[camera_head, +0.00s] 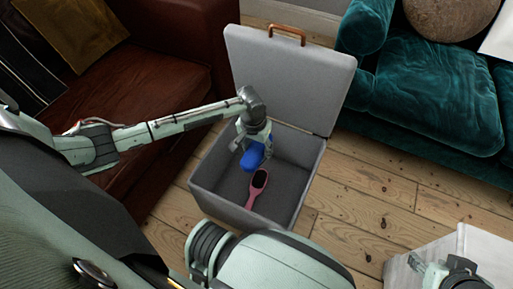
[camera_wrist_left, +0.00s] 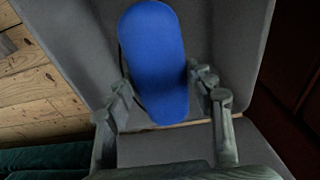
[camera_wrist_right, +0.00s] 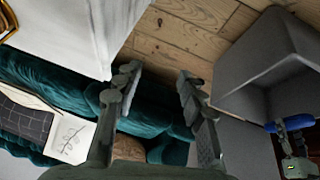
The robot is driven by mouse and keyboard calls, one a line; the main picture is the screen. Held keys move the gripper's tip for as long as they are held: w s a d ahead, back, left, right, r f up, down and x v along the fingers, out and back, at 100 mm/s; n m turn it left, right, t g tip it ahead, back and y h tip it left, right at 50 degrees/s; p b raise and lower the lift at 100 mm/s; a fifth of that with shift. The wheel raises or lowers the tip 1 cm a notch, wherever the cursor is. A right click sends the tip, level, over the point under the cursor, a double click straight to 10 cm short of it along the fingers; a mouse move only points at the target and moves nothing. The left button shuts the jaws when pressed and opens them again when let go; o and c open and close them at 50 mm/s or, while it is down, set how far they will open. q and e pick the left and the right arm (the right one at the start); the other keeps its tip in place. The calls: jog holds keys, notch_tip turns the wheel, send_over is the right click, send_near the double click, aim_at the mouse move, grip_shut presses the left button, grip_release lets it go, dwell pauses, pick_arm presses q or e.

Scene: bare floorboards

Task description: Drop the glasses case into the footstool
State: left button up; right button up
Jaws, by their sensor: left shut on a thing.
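The footstool (camera_head: 217,196) is a grey box with its lid (camera_head: 290,78) raised at the back. A blue glasses case (camera_head: 253,156) is inside or just over the box opening. My left gripper (camera_head: 254,142) is shut on the glasses case, which fills the space between its fingers in the left wrist view (camera_wrist_left: 154,62). A pink hairbrush (camera_head: 257,188) lies on the box floor near the case. My right gripper (camera_wrist_right: 158,85) is open and empty, near a white surface at the lower right of the head view.
A brown leather sofa (camera_head: 140,80) stands left of the footstool and a teal velvet sofa (camera_head: 430,95) at the right. A white block-like piece (camera_head: 475,250) is at the lower right. Bare floorboards (camera_head: 375,200) lie between.

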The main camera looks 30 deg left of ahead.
aim_at(255, 152)
pick_arm(q)
jog(key=shift+f+b, duration=0.8)
jog(key=shift+f, duration=0.1)
pick_arm(e)
jog(key=w+a+r+t+y, duration=0.1)
jog(key=w+a+r+t, duration=0.2)
jog(key=w+a+r, duration=0.2)
jog(key=shift+n+t+y, duration=0.4)
pick_arm(q)
jog(key=o, duration=1.3)
jog(key=shift+c, duration=0.2)
notch_tip(255, 152, up, 12)
jog(key=s, duration=0.1)
jog(key=shift+s, duration=0.25)
jog(key=shift+d, duration=0.15)
